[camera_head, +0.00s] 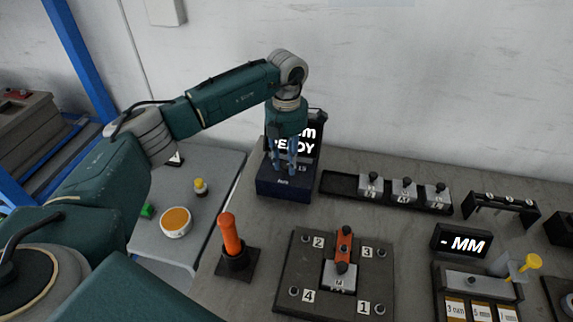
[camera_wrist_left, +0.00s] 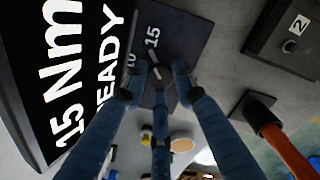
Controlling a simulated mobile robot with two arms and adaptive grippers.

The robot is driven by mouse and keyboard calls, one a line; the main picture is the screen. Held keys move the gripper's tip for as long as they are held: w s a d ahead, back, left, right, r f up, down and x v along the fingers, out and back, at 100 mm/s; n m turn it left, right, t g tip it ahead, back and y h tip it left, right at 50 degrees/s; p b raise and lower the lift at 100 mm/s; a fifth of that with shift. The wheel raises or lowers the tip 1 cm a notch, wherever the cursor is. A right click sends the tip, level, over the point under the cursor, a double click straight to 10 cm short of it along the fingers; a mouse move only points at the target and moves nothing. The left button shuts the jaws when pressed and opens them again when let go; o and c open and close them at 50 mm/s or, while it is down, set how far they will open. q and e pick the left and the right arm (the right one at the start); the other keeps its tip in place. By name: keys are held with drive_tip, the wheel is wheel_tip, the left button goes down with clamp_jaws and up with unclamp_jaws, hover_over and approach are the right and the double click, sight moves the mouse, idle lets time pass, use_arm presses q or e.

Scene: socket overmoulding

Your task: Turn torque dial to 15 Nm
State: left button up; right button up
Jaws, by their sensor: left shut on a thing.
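The torque unit is a dark blue box (camera_head: 283,190) with an upright black display (camera_head: 305,147) behind it. In the left wrist view the display (camera_wrist_left: 70,75) reads "15 Nm" and "READY". The small grey dial (camera_wrist_left: 154,66) sits on the box's top face, with the marks 10 and 15 beside it. Its light pointer points towards the 15 mark. My left gripper (camera_head: 283,168) reaches down onto the box from above, its blue fingers (camera_wrist_left: 155,84) shut around the dial and partly hiding it. In the head view the dial is hidden by the fingers. My right gripper is not in view.
An orange-handled tool (camera_head: 231,238) stands in a holder at the front left. A numbered plate (camera_head: 300,262) with a clamped part lies in front of the box. A black tray (camera_head: 340,184) with several small parts is right of it. A display (camera_head: 461,242) reads "- MM".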

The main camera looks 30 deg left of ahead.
sight(286, 165)
use_arm(q)
drive_tip(key=shift+r+m+b, duration=0.1)
drive_tip(key=shift+m+b, duration=0.3)
drive_tip(key=shift+m, duration=0.7)
drive_tip(key=o, duration=1.2)
drive_tip(key=shift+c, duration=0.2)
wheel_tip(286, 165, up, 12)
